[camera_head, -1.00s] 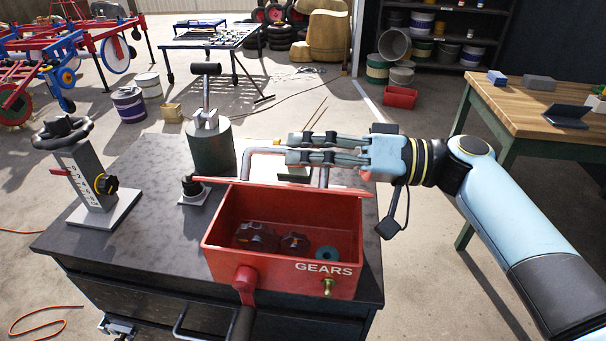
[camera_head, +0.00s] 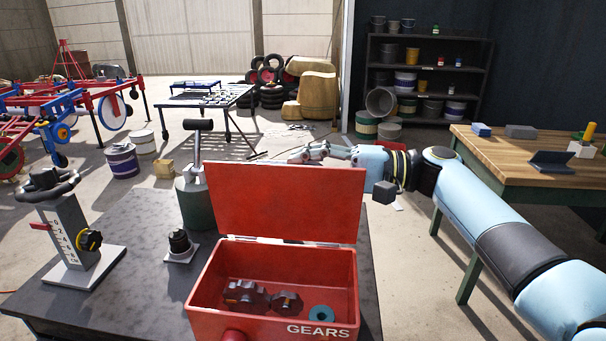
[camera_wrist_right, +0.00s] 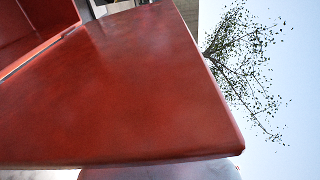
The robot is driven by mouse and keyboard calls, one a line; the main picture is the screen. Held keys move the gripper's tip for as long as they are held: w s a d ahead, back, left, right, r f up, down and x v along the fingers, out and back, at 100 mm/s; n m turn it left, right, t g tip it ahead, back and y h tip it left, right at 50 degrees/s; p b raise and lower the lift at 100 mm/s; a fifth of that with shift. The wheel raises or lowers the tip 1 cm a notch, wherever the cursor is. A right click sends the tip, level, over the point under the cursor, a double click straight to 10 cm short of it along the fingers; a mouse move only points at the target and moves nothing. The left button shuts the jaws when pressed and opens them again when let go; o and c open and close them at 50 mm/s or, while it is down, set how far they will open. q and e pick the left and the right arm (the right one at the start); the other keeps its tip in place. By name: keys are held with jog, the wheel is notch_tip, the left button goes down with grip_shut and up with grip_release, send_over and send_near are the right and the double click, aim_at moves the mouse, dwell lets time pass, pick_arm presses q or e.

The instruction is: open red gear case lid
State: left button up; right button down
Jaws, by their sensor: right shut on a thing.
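The red gear case (camera_head: 252,322), marked GEARS, stands on the dark workbench. Its red lid (camera_head: 285,203) is raised at the back edge, with the inner face toward me. The lid also fills much of the right wrist view (camera_wrist_right: 125,90), with part of the case (camera_wrist_right: 35,30) at upper left. Dark gears (camera_head: 255,298) and a teal ring (camera_head: 321,313) lie inside the case. My right gripper (camera_head: 308,153) is at the lid's upper edge, shut on the lid; the contact is partly hidden behind it. My left gripper is not in view.
A green cylinder with a hammer-like top (camera_head: 194,200) and a small black knob on a plate (camera_head: 180,245) stand left of the case. A grey gauge stand with a handwheel (camera_head: 75,235) is farther left. A wooden table (camera_head: 500,150) stands at right.

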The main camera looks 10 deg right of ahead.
jog(key=shift+w+d+m, duration=0.1)
jog(key=shift+w+m, duration=0.2)
jog(key=shift+w, duration=0.05)
jog(key=c, duration=1.3)
grip_release()
jog(key=shift+c, duration=0.2)
jog(key=v, duration=1.2)
